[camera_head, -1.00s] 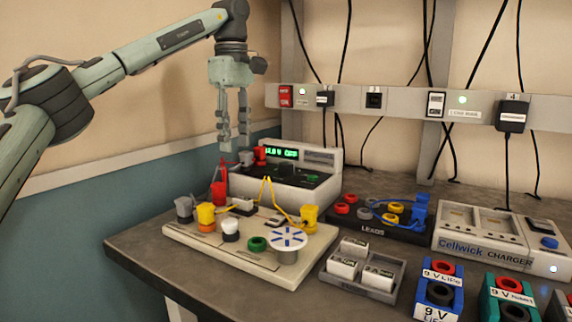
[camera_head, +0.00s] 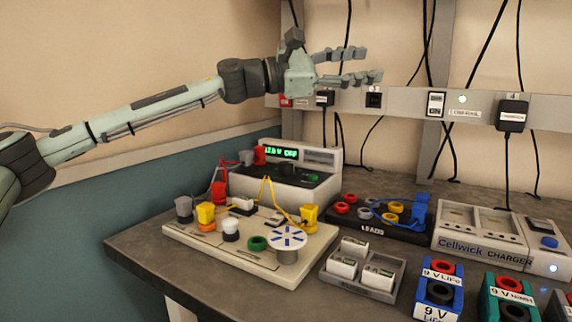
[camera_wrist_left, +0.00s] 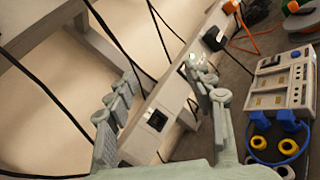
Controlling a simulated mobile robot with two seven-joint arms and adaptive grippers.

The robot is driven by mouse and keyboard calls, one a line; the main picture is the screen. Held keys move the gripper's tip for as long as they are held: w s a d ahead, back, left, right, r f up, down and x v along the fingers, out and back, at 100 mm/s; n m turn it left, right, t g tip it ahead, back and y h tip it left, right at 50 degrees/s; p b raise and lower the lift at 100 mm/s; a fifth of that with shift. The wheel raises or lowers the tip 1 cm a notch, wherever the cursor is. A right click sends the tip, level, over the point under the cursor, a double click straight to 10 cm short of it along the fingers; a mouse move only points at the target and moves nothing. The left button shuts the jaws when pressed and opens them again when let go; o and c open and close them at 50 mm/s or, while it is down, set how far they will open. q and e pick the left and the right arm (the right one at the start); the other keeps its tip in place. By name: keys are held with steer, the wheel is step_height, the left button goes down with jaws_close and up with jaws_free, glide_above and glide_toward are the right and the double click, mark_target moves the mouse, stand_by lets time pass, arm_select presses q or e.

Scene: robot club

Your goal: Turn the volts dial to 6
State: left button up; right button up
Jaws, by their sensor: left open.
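The bench power supply (camera_head: 255,187) stands at the back left of the bench, with a lit green display (camera_head: 281,152) whose digits are too small to read surely. Its dark panel (camera_head: 290,170) carries small controls; I cannot tell which is the volts dial or where it points. My left gripper (camera_head: 372,64) is open and empty, well above and to the right of the supply, in front of the wall rail. In the left wrist view its spread fingers (camera_wrist_left: 161,71) have nothing between them. The supply is not visible there. My right gripper is out of view.
A circuit board (camera_head: 205,250) with wired parts and a fan stands in front of the supply. A leads holder (camera_head: 385,232), a charger (camera_head: 470,242), a grey tray (camera_head: 345,285) and battery blocks (camera_head: 440,298) fill the right. Cables hang by the socket rail (camera_head: 400,99).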

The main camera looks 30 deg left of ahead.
arm_select(q)
steer(key=w+a+n+t+y, duration=0.2)
steer(key=a+n+t+y, duration=0.35)
steer(key=n, duration=0.35)
steer(key=n+g+y, duration=0.4)
steer(key=n+y, duration=0.6)
steer(key=y, duration=0.1)
glide_toward(285, 163)
steer(key=x, duration=1)
steer(key=shift+w+f, duration=0.1)
steer(key=shift+w, duration=0.15)
steer(key=c, duration=1.2)
steer(key=shift+o, duration=0.2)
